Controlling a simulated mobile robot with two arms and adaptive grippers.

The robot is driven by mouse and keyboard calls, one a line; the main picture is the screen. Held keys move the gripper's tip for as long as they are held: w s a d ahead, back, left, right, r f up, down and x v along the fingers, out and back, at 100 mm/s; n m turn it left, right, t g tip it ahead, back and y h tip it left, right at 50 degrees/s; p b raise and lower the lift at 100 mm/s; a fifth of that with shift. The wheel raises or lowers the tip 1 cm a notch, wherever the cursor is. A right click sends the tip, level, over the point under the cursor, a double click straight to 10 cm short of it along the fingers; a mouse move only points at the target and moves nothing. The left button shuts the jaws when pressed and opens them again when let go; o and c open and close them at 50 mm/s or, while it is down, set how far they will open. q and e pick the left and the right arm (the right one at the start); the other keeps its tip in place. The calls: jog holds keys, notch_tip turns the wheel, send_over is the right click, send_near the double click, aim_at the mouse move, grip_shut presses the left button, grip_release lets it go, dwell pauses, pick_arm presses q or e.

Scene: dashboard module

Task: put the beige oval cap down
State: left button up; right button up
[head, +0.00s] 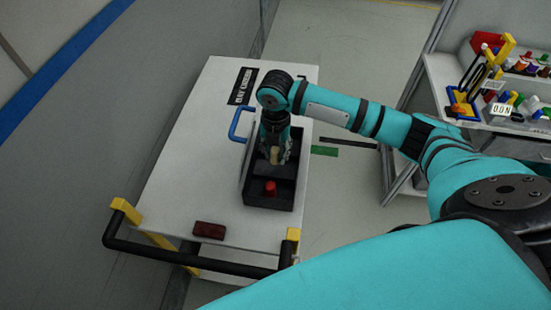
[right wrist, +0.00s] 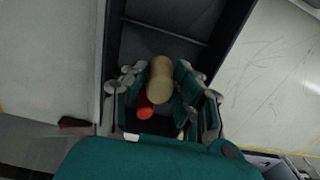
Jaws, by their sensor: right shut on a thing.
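The beige oval cap (head: 275,155) is between the fingers of my right gripper (head: 275,150), over the black dashboard module (head: 265,200). In the right wrist view the beige cap (right wrist: 160,80) sits between the green finger pads of the right gripper (right wrist: 160,88), which is shut on it. The module's dark compartments (right wrist: 170,45) lie below. I cannot tell whether the cap touches the module. A red part (head: 270,187) is in the module's front end, and it also shows beside the cap in the right wrist view (right wrist: 145,107). My left gripper is not in view.
The module lies on a white cart (head: 190,140) with a black and yellow handle (head: 180,252). A blue handle (head: 236,126) stands left of the module. A dark red block (head: 209,230) lies near the front edge. A parts shelf (head: 490,80) is at the right. The cart's left side is clear.

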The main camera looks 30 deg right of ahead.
aim_at(276, 169)
notch_tip(276, 169, down, 4)
jog(key=shift+p, duration=0.35)
jog(key=shift+f, duration=0.5)
jog(key=o, duration=0.9)
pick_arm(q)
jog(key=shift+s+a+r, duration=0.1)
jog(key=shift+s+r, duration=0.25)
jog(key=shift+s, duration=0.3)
pick_arm(e)
jog(key=shift+o, duration=0.2)
jog(key=shift+r, duration=0.1)
notch_tip(276, 169, up, 12)
jog(key=b, duration=0.2)
jog(key=shift+b, duration=0.3)
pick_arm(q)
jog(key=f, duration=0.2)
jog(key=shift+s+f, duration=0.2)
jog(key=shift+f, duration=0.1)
